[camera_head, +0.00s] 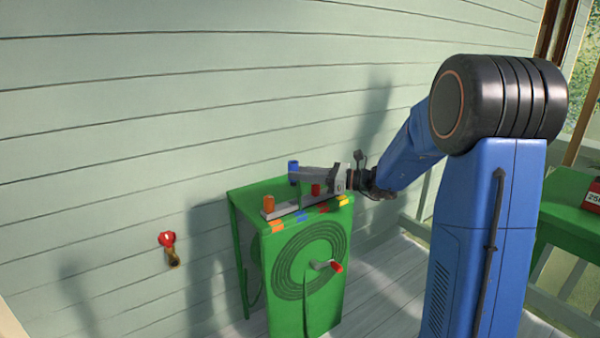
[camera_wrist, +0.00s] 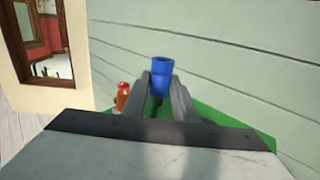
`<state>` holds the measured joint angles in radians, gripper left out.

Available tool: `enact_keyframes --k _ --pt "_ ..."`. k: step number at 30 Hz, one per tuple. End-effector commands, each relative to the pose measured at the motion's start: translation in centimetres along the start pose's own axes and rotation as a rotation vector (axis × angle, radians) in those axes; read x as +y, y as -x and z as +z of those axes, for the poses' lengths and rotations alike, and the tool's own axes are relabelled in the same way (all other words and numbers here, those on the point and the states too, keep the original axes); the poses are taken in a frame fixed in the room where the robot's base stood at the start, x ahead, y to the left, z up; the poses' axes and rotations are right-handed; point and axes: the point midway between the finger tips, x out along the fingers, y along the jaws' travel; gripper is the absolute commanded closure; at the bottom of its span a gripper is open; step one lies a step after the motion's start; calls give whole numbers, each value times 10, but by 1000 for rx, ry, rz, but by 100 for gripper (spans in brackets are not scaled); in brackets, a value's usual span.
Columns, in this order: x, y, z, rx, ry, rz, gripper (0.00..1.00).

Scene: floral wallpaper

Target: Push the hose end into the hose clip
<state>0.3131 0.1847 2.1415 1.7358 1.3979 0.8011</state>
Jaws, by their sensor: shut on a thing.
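A blue hose end (camera_head: 293,166) is upright between the fingertips of my gripper (camera_head: 294,177), above the green box (camera_head: 238,250). In the wrist view the blue hose end (camera_wrist: 162,75) shows between the two grey fingers of my gripper (camera_wrist: 160,92), which is shut on it. A thin dark green line, seemingly its hose, hangs below the fingers. A grey rail (camera_head: 285,211) lies along the box top, below the gripper. An orange hose end (camera_head: 268,204) and a red one (camera_head: 316,189) stand at the rail. Individual clips are too small to tell.
Coloured marks (camera_head: 302,218) run along the box's front edge. Another green table (camera_head: 562,225) stands at far right.

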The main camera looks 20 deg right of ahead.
Motion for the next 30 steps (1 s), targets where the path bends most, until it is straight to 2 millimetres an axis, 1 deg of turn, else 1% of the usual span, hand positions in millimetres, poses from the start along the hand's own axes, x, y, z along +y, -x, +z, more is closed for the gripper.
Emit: enact_keyframes --k 12,18,24,30 --pt "0 0 -33 0 -2 0 98" --pt "0 0 -45 0 -1 1 98" --pt "0 0 -50 0 -1 1 98" --pt "0 0 -50 0 -1 1 98"
